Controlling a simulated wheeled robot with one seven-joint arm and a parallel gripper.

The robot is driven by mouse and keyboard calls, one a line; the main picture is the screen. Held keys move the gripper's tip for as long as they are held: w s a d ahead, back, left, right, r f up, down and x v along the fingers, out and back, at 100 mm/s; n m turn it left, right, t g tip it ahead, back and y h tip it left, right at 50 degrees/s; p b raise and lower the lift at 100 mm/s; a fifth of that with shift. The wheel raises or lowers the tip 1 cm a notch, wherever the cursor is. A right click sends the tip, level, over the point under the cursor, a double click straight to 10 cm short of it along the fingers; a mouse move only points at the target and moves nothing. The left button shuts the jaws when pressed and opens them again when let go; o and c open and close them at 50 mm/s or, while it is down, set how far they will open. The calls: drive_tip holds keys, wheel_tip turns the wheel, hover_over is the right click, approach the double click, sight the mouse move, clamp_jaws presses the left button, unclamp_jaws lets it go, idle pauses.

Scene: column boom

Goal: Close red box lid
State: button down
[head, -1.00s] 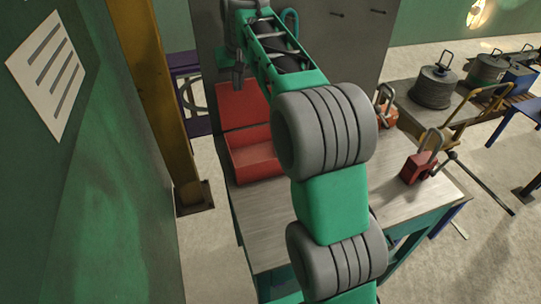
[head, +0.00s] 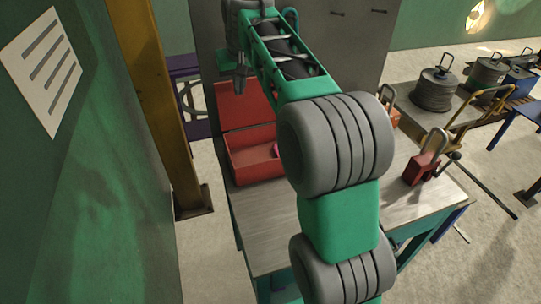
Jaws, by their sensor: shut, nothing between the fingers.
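The red box (head: 255,170) sits on the metal-topped table, left of my arm. Its lid (head: 235,108) stands open and raised at the back of the box. A small pink thing (head: 276,149) shows inside the box near its right side. My gripper (head: 239,88) is above the box, in front of the raised lid's upper part. Its fingers look together and hold nothing. I cannot tell whether they touch the lid. My arm hides the area to the right of the box.
The table (head: 270,235) is bare in front of the box. A red padlock-like block (head: 420,170) stands on its right part, with another partly behind my arm. A grey panel (head: 345,45) rises behind the table. A yellow post (head: 150,100) stands at the left.

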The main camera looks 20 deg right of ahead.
wheel_tip(320, 180, up, 6)
drive_tip(key=p, duration=0.6)
idle(0.9)
